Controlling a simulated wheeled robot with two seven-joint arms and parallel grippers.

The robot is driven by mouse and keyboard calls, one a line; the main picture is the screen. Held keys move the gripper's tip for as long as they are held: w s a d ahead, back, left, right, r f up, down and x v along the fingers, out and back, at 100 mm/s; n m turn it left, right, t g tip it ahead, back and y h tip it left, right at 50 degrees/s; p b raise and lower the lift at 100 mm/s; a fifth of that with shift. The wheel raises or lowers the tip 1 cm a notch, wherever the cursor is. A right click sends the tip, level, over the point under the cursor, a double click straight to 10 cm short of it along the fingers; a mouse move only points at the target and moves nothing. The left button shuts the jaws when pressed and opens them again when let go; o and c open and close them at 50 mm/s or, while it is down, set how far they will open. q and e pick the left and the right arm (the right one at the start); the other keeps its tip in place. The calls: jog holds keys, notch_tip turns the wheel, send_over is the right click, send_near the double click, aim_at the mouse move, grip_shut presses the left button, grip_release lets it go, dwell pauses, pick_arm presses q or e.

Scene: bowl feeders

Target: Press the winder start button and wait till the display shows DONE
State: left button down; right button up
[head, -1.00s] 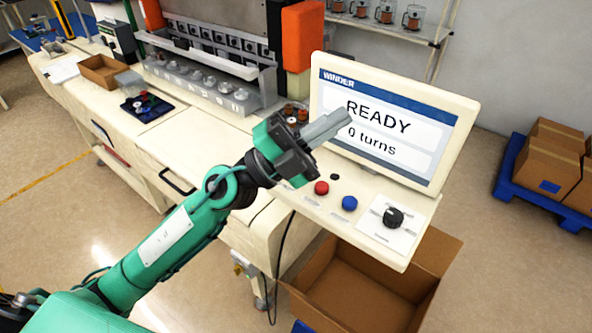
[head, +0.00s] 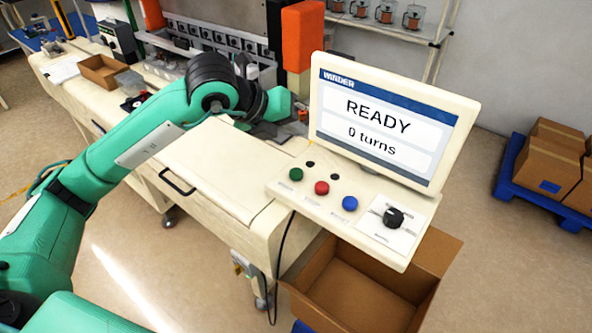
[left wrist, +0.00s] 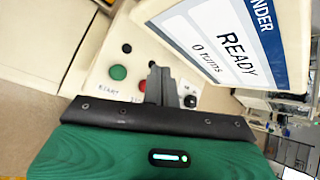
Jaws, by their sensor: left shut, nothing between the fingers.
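The winder display (head: 385,120) reads READY and 0 turns; it also shows in the left wrist view (left wrist: 228,45). On the panel in front of it are a green button (head: 296,174), a red button (head: 321,188) and a blue button (head: 349,203). Their labels are too small to read surely. My left gripper (head: 284,133) is left of the display, behind the buttons and apart from them. In the left wrist view its fingers (left wrist: 159,82) are shut and empty. The green button (left wrist: 118,72) shows left of them, and the red one (left wrist: 142,86) is partly covered. My right gripper is out of view.
A black dial (head: 393,217) sits at the panel's right end. An orange column (head: 302,35) stands behind my left gripper. An open cardboard box (head: 365,290) is below the panel. The space above the buttons is clear.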

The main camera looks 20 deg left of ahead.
pick_arm(q)
jog(key=shift+w+a, duration=0.15)
jog(key=shift+a, duration=0.1)
jog(key=shift+f, duration=0.1)
jog(key=b, duration=0.4)
send_over(292, 173)
notch_tip(292, 173, down, 8)
jog(key=shift+r, duration=0.15)
jog(key=shift+f+b, duration=0.5)
jog(key=shift+b, duration=0.05)
jog(key=shift+r, duration=0.1)
dwell(1.3)
